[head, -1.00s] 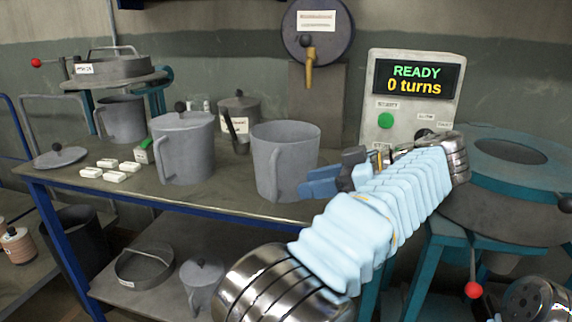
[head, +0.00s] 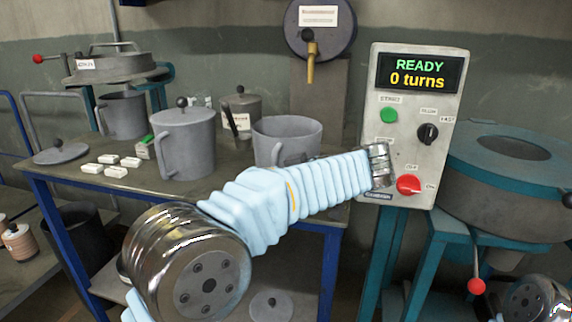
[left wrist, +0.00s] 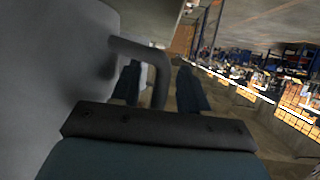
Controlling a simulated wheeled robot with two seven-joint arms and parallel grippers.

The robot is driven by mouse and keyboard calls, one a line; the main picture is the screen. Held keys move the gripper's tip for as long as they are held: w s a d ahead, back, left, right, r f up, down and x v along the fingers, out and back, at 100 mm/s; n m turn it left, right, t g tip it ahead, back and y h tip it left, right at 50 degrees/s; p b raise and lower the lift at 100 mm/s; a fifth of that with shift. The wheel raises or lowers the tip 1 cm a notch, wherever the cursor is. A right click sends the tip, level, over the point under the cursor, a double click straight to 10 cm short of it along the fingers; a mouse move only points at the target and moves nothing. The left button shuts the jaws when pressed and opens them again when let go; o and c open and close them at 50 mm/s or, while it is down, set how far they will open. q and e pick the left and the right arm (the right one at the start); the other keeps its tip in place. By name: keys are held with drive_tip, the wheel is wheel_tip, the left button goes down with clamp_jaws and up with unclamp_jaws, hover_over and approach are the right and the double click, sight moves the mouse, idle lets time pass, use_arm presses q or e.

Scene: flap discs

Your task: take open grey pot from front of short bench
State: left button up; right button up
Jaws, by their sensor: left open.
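The open grey pot (head: 287,132) stands upright on the front right of the bench, its rim and upper wall showing and its lower part hidden behind my left arm. In the left wrist view the pot's grey wall (left wrist: 60,65) fills the left side, and its handle (left wrist: 150,55) sticks out towards the fingers. My left gripper (left wrist: 160,75) is open, with one finger on each side of the handle; I cannot tell if either touches it. In the head view my arm's sleeve hides most of this gripper. My right gripper is not in view.
A lidded grey pot (head: 186,143) stands left of the open pot, with a smaller lidded pot (head: 240,110) behind. Another open pot (head: 122,115), a loose lid (head: 61,152) and several white blocks (head: 112,164) are further left. A control box (head: 415,125) stands close on the right.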

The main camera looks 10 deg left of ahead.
use_arm(q)
clamp_jaws()
drive_tip(key=shift+r, duration=0.1)
